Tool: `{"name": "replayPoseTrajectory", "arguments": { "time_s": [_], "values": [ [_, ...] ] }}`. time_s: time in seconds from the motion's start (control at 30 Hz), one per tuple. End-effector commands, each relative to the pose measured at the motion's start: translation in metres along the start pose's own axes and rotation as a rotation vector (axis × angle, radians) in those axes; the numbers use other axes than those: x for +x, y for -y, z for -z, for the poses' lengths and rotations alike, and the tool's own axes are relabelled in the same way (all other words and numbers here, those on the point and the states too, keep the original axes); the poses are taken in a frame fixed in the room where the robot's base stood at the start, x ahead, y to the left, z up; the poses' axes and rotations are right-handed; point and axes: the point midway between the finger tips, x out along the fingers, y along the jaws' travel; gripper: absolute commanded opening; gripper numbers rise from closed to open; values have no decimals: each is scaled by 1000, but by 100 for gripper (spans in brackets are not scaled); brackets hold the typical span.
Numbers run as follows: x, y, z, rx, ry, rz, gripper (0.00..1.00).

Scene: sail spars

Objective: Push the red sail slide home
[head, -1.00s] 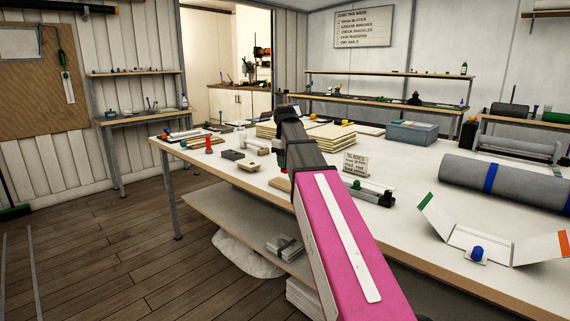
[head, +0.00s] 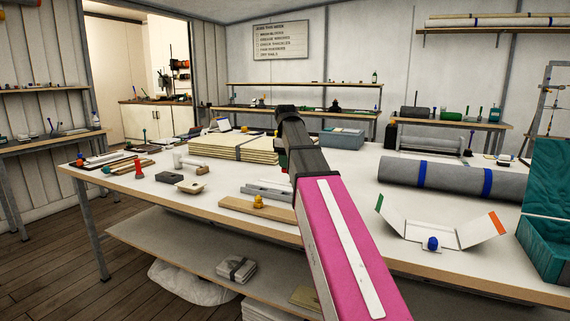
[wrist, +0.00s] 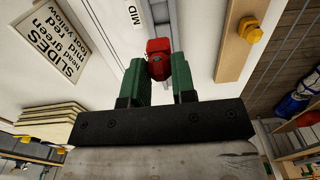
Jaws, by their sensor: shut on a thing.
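The red sail slide (wrist: 159,60) sits between the green fingers of my gripper (wrist: 160,72) in the wrist view, and the fingers are shut on it. A grey rail (wrist: 163,22) runs from the slide toward the top of the picture, beside the label "MID" (wrist: 135,14). I cannot tell how far the slide is along the rail. In the head view my pink arm hides most of the gripper and the slide. The grey rail (head: 266,189) shows to the left of the arm on the white bench.
A wooden strip with a yellow piece (head: 259,202) lies in front of the rail. A folded-up white piece with a blue knob (head: 433,243), a grey roll (head: 400,172) and a teal box (head: 545,255) stand to the right. Stacked boards (head: 232,150) lie behind.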

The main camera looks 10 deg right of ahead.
Motion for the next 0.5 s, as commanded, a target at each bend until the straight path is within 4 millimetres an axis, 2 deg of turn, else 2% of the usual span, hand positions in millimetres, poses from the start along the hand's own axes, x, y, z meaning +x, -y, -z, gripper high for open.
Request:
{"name": "replayPoseTrajectory", "arguments": {
  "time_s": [0.27,0.5],
  "values": [
    [2,0,0,1,0,0,1],
    [15,0,0,1,1,1,1]
  ]
}}
